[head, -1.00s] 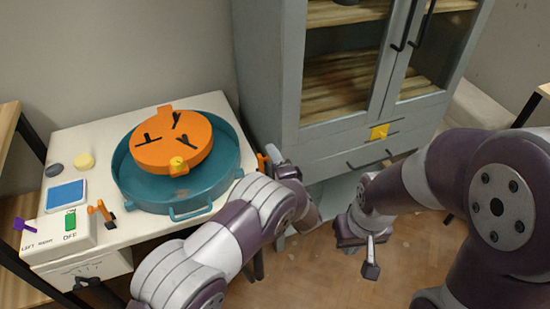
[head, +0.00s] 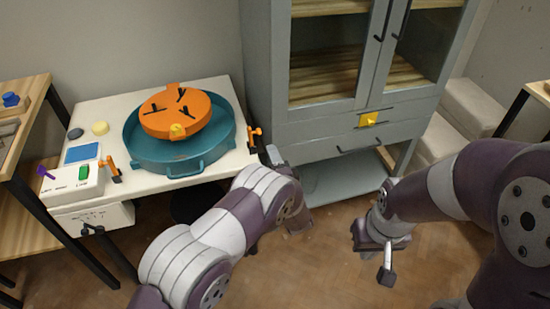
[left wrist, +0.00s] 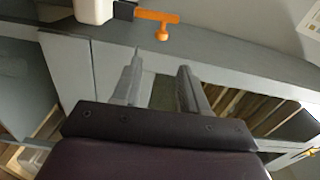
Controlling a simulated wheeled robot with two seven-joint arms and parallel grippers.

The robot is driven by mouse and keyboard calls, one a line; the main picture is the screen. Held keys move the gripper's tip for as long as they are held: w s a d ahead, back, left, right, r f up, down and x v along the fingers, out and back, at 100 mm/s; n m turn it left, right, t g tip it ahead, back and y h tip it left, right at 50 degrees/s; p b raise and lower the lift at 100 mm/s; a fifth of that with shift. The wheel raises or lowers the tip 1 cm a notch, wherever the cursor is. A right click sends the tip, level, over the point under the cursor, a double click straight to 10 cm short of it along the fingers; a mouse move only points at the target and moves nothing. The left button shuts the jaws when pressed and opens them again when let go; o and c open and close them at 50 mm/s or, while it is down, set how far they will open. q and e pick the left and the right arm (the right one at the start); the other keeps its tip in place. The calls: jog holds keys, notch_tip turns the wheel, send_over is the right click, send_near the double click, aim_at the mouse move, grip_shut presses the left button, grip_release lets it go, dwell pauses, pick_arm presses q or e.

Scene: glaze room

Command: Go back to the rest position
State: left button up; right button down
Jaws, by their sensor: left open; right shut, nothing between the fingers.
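My left arm comes in from the lower left. Its gripper (left wrist: 160,68) shows best in the left wrist view, with two grey fingers apart and nothing between them. In the head view the left gripper is mostly hidden behind my arm, near the white table's right side. My right gripper (head: 387,268) hangs over the open floor in front of the cabinet, shut and empty.
The white table (head: 110,118) holds a teal basin (head: 150,155) with an orange disc (head: 165,120) and a switch box (head: 75,185). Orange clamp (head: 255,135) sits at its right edge. A grey cabinet (head: 265,60) stands behind. Wooden floor (head: 330,260) is clear.

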pick_arm(q)
jog(key=s+d+f+n+g+h, duration=0.4)
jog(key=s+f+g+h, duration=0.15)
jog(key=f, duration=0.45)
jog(key=s+a+r+n+g, duration=0.3)
jog(key=s+a+n+g, duration=0.2)
jog(key=s+g, duration=0.45)
jog(key=s+a+r+n+g, duration=0.1)
jog(key=s+a+r+n, duration=0.1)
jog(key=s+a+r, duration=0.6)
jog(key=s+a+r+n+g, duration=0.1)
jog(key=s+a+r+n, duration=0.15)
jog(key=s+a, duration=0.45)
notch_tip(320, 180, up, 17)
jog(key=s+a+t+p, duration=0.1)
jog(key=p, duration=1.2)
jog(key=shift+s+r, duration=0.2)
jog(key=shift+s, duration=0.05)
